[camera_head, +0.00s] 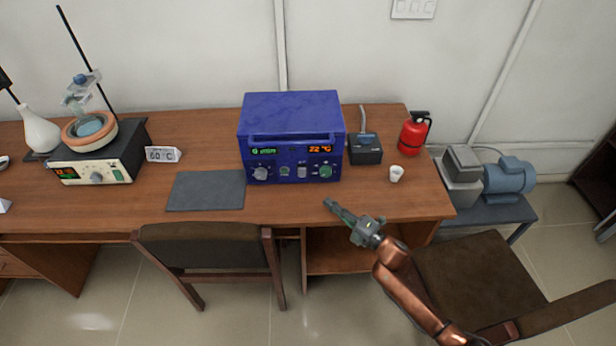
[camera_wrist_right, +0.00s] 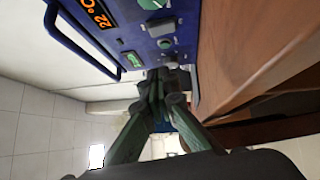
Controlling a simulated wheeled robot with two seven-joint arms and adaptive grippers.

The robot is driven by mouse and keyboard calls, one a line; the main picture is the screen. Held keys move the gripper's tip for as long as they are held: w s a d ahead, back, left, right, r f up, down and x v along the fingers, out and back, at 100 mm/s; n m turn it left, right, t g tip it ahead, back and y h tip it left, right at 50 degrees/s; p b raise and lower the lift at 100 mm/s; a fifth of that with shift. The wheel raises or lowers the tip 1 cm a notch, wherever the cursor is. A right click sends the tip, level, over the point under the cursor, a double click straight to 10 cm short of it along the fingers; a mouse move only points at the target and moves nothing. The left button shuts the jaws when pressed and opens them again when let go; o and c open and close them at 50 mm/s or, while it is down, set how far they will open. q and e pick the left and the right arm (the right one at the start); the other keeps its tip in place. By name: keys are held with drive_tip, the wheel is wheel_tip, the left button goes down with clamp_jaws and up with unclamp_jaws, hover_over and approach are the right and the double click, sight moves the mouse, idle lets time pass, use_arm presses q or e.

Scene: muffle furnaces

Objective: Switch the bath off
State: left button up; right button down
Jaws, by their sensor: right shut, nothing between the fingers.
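On the left of the desk, a dark-cased heating unit (camera_head: 96,160) holds an orange-rimmed round bath (camera_head: 89,128) with glassware over it. Its pale front panel has a lit orange display, a grey knob (camera_head: 96,176) and a green switch (camera_head: 118,175). A blue box (camera_head: 291,135) stands mid-desk, its display reading 22 °C; its panel also shows sideways in the right wrist view (camera_wrist_right: 140,30). I cannot tell its switch positions. My right gripper (camera_head: 330,204) is shut and empty, over the desk's front edge, right of and in front of the blue box. My left gripper is out of view.
A 60 °C sign (camera_head: 163,154) stands beside the heating unit. A grey mat (camera_head: 206,191) lies left of the blue box. A small dark box (camera_head: 365,150), a white cup (camera_head: 396,174) and a red extinguisher (camera_head: 414,134) stand to the right. Chairs (camera_head: 205,247) are in front.

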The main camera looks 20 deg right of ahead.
drive_tip(key=shift+w+a+f, duration=0.1)
drive_tip(key=shift+w+a, duration=0.25)
drive_tip(key=shift+w, duration=0.1)
drive_tip(key=b, duration=0.2)
approach(299, 171)
drive_tip(key=a, duration=0.2)
drive_tip(key=w+a, duration=0.1)
drive_tip(key=a, duration=0.1)
drive_tip(key=shift+w+f, duration=0.1)
drive_tip(key=shift+f, duration=0.05)
drive_tip(key=w, duration=0.3)
drive_tip(key=shift+w+d+b, duration=0.1)
drive_tip(key=shift+d+b, duration=0.25)
drive_tip(key=shift+d, duration=0.05)
drive_tip(key=shift+w+d+r, duration=0.1)
drive_tip(key=shift+w+r, duration=0.25)
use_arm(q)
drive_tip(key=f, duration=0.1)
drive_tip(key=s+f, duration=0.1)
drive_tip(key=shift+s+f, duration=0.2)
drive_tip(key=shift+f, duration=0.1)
